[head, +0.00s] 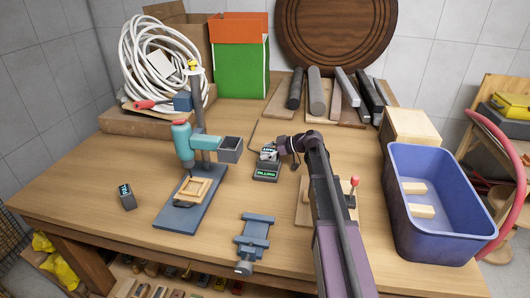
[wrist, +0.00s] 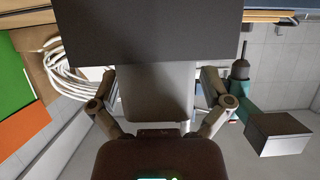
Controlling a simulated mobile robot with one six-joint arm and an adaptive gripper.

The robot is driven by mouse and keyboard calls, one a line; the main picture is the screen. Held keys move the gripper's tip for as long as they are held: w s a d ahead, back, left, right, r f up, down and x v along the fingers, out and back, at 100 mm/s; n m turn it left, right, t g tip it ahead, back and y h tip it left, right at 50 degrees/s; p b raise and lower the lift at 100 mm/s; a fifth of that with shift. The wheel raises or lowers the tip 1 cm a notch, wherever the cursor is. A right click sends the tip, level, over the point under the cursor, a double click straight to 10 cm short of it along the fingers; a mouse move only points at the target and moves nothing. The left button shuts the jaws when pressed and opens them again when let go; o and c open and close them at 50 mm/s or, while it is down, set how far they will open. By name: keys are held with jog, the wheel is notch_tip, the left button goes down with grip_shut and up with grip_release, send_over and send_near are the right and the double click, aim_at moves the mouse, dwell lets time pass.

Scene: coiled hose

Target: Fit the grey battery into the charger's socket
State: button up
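The grey battery (wrist: 157,92) is between the two fingers of my gripper (wrist: 160,85), which look closed on its sides. In the head view my gripper (head: 281,147) is at the middle of the bench, with the battery (head: 268,152) at its tips. The dark charger (head: 265,174), with a lit green display, is directly below and in front of it. In the wrist view, which is upside down, a wide dark block (wrist: 150,25), apparently the charger, covers the battery's far end. Whether that end is inside the socket or only behind the charger's wall is hidden.
A dark block with a lit display (head: 126,197) stands at the bench's left. A drill press (head: 190,150) is left of the charger, a blue vise (head: 253,242) in front. A blue bin (head: 430,225) is at right. A coiled white hose (head: 150,60) lies behind.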

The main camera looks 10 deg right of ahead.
aim_at(265, 150)
jog(key=shift+r, duration=0.15)
notch_tip(265, 150, up, 10)
jog(key=p, duration=1)
dwell(0.4)
dwell(0.8)
jog(key=s+a+f+m+g+h, duration=0.1)
jog(key=s+f+m+h, duration=0.2)
jog(key=s, duration=0.4)
jog(key=s+f+m+g+h, duration=0.2)
jog(key=s+f+m+h, duration=0.1)
jog(key=s, duration=0.5)
jog(key=s+a+f+m+g+h, duration=0.1)
jog(key=s+f+m+h, duration=0.2)
jog(key=s, duration=0.5)
jog(key=shift+s+a+f+m, duration=0.1)
jog(key=shift+a+f+m, duration=0.1)
jog(key=shift+f, duration=0.2)
jog(key=shift+a+f+m, duration=0.1)
jog(key=shift+f+m, duration=0.1)
jog(key=shift+f, duration=0.2)
jog(key=s+m+h, duration=0.1)
jog(key=s, duration=0.1)
jog(key=s+d+m+h, duration=0.1)
jog(key=s, duration=0.1)
jog(key=s+d+m+g+h, duration=0.1)
jog(key=s, duration=0.1)
jog(key=shift+f, duration=0.35)
jog(key=shift+s+d+m+h, duration=0.25)
jog(key=shift+d+m+h, duration=0.05)
jog(key=shift+m, duration=0.1)
